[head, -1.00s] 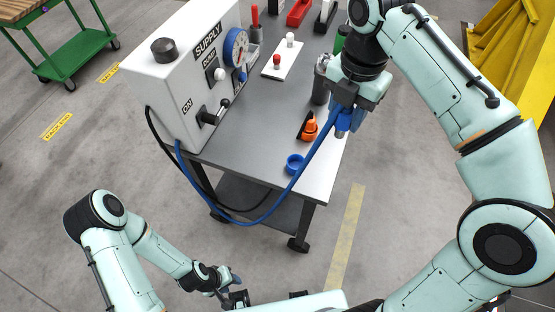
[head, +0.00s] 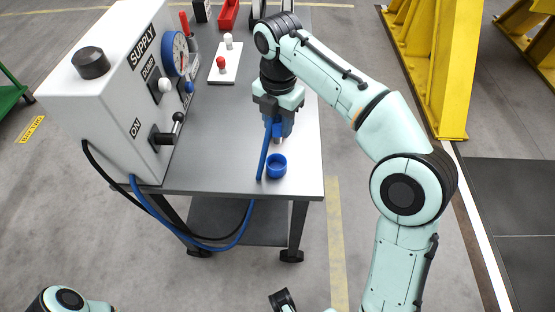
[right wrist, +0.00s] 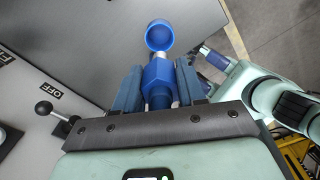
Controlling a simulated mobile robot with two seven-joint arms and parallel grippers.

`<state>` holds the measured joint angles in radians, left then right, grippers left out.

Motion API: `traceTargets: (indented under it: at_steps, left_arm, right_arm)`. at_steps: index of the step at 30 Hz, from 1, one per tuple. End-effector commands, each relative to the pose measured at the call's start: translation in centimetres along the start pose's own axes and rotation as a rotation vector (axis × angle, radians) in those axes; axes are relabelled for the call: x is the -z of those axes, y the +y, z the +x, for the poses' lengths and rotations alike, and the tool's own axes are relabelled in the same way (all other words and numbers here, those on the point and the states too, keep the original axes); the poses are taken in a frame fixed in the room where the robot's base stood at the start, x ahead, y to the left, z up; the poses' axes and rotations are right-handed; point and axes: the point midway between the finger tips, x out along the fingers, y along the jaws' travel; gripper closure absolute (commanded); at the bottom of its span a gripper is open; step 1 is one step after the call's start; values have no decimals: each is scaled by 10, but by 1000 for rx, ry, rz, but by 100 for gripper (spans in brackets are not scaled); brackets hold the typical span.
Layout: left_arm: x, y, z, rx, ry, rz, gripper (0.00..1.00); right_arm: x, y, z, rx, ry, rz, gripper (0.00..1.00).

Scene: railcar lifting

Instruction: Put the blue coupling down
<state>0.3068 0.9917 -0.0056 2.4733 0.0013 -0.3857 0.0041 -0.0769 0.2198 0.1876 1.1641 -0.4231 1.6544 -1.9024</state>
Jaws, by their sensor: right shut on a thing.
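The blue coupling (right wrist: 158,80), with its silver nose, is between the two blue-grey fingers of my right gripper (head: 279,124). The gripper is shut on it and points down over the right front part of the table. The coupling's tip is close to the blue cap-like ring (head: 277,167), which stands on the tabletop near the front edge. The ring also shows in the right wrist view (right wrist: 159,37), just beyond the silver nose. Whether the tip touches the table cannot be told. The blue hose (head: 264,152) hangs from the coupling over the table's front edge.
The white supply box (head: 115,110) with dial and levers stands on the left of the grey table (head: 225,170). A white plate (head: 225,65) with red and white knobs lies behind. Yellow frames (head: 430,70) stand at the right. Bare tabletop lies left of my gripper.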

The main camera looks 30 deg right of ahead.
Motion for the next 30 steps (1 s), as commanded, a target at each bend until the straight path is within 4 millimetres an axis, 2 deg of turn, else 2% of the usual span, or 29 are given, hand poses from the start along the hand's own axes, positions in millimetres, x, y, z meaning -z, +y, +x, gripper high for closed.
traceTargets:
  at_steps: [1, 3, 8, 14, 22, 30]
  left_arm:
    - [1, -2, 8, 0, 2, -1, 57]
    - [5, -3, 11, -3, 12, 1, 57]
    - [10, -3, 16, -6, 27, 2, 57]
    - [12, -3, 18, -7, 34, 3, 57]
    - [17, -4, 26, -10, 47, 4, 57]
    - [17, -4, 25, -10, 48, 4, 57]
  right_arm:
    - [0, -1, 18, 4, 1, 0, 100]
    - [0, -1, 36, 3, 1, 0, 100]
    - [0, -1, 64, 2, 0, 0, 100]
    - [0, 0, 76, 0, -1, 0, 100]
    - [0, -1, 113, 1, 0, 1, 100]
    - [0, 0, 115, -2, -1, 0, 100]
